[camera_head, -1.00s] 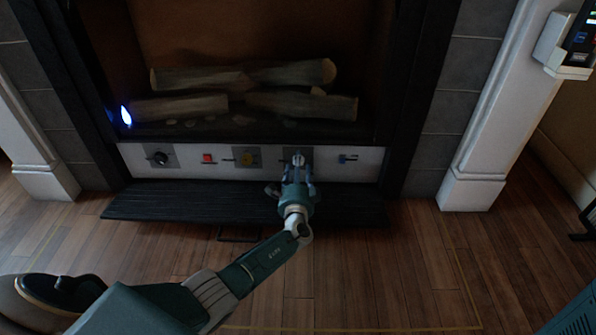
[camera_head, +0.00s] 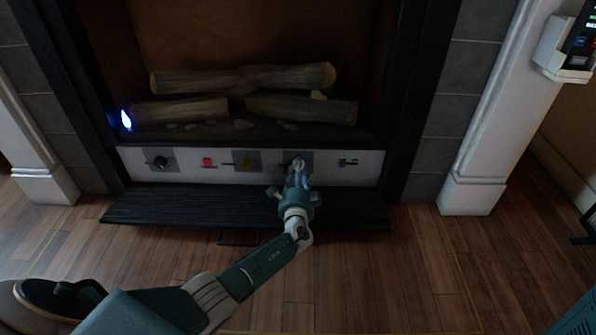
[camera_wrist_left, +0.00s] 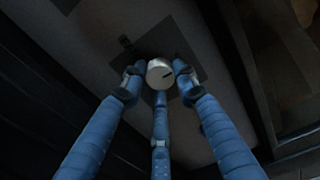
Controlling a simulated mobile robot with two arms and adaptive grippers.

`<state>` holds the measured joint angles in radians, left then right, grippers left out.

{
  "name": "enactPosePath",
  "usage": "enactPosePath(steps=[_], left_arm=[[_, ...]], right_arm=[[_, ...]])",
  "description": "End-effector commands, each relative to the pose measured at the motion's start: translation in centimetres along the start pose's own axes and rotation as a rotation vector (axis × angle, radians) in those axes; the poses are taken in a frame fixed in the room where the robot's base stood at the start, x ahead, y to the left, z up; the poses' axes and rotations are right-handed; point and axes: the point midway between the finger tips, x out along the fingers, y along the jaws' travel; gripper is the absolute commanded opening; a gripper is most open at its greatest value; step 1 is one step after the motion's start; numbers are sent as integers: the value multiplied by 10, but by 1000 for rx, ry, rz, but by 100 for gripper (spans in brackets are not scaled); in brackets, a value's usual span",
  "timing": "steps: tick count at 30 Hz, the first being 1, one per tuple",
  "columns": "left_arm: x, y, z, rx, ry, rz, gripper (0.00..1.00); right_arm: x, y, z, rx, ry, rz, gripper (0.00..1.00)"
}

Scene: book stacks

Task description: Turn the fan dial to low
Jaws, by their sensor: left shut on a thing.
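The fan dial is a pale round knob on a dark square plate (camera_head: 309,158) on the white control panel (camera_head: 217,174) of the fireplace. In the left wrist view the knob (camera_wrist_left: 159,72) shows a short dark mark on its face, pointing to the right. My left gripper (camera_head: 297,172) reaches the dial from the front; in the wrist view its blue fingers (camera_wrist_left: 157,85) are closed around the knob from both sides and below. In the head view the fingers hide part of the dial. My right gripper does not show.
Logs (camera_head: 300,108) lie above, with a small blue flame (camera_head: 126,120) at left. A dark hearth ledge (camera_head: 180,205) juts out below.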

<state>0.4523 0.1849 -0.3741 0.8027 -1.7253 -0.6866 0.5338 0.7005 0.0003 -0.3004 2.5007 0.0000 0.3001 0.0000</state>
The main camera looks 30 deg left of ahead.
Motion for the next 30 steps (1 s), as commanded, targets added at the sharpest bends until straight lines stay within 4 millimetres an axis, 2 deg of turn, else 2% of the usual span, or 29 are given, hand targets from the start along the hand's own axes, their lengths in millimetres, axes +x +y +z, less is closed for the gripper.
enactPosePath(steps=[12, 30], left_arm=[[0, 0, 0, 343, 0, -2, 3], [1, -2, 0, 890, -1, -2, 3]], right_arm=[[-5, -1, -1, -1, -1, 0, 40], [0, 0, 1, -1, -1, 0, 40]])
